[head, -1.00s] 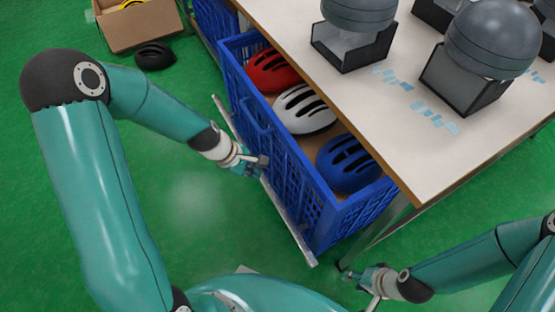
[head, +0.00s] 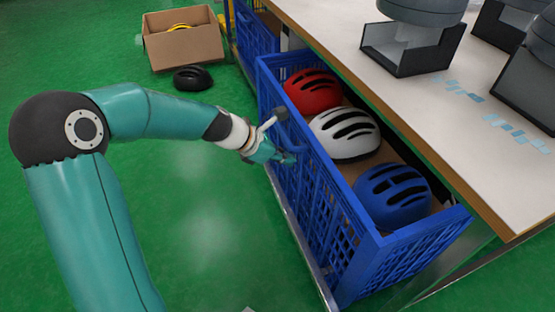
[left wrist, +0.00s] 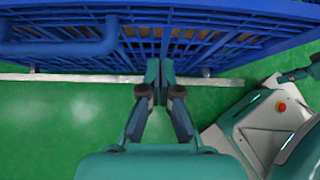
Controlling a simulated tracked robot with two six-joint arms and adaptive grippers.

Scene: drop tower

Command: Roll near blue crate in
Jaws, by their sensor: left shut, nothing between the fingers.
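The near blue crate (head: 340,255) sticks out from under the table's left edge. It holds a red helmet (head: 312,90), a white helmet (head: 345,135) and a blue helmet (head: 392,196). My left gripper (head: 288,158) is at the crate's outer long side, near the middle. In the left wrist view my left gripper (left wrist: 158,72) is shut with nothing between its fingers, its tips at the crate's slatted wall (left wrist: 215,45). Whether they touch is unclear. A blue handle bar (left wrist: 70,48) lies left of the fingers. My right gripper is out of view.
The table (head: 330,45) overhangs the crate's inner part and carries dark display stands. A pale rail (head: 300,240) runs along the crate's lower outer side. Another blue crate (head: 255,35), a cardboard box (head: 185,45) and a black helmet (head: 193,78) are farther back. Green floor is clear at left.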

